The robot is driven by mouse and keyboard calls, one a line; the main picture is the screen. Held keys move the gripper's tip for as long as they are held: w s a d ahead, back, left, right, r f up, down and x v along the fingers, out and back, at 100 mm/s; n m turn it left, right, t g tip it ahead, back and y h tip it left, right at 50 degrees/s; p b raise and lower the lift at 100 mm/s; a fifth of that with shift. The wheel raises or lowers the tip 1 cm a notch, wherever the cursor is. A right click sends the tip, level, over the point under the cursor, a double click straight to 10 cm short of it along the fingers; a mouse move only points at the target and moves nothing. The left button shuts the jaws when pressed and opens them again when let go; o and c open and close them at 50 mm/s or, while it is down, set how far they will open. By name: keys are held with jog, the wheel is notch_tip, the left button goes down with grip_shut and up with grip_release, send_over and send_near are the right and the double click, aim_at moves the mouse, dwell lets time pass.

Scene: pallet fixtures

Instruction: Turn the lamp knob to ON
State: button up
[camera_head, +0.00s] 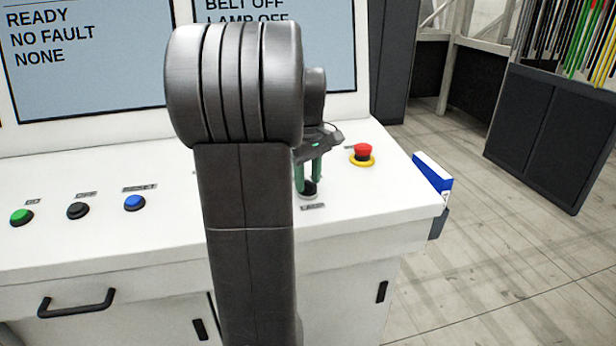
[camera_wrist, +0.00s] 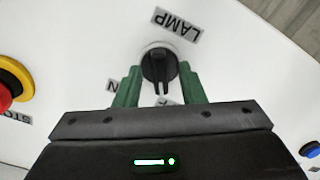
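The lamp knob (camera_wrist: 158,64) is a black rotary knob on a pale round base, with a raised grip bar running roughly up and down in the wrist view. The LAMP label (camera_wrist: 178,23) sits beside it. In the head view the knob (camera_head: 308,189) is on the white console, right of my arm. My gripper (camera_wrist: 158,75) has green fingers on either side of the knob, with visible gaps between fingers and bar. In the head view the fingers of my gripper (camera_head: 308,174) point down at the knob. Smaller labels near the knob are partly hidden by the fingers.
A red emergency stop button (camera_head: 363,152) on a yellow ring is close by on the right. Green (camera_head: 21,217), black (camera_head: 78,210) and blue (camera_head: 134,203) buttons are on the left. The screen (camera_head: 270,50) reads LAMP OFF. My arm hides the console's middle.

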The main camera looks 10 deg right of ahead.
aim_at(308, 181)
grip_shut()
jog(key=shift+r+m+p, duration=0.2)
jog(key=shift+m+p, duration=0.75)
jog(key=shift+m, duration=0.15)
jog(key=shift+f+m+p, duration=0.15)
jog(key=shift+m+p, duration=0.3)
jog(key=shift+m, duration=0.65)
grip_release()
notch_tip(308, 181, up, 14)
jog(key=shift+f, duration=0.25)
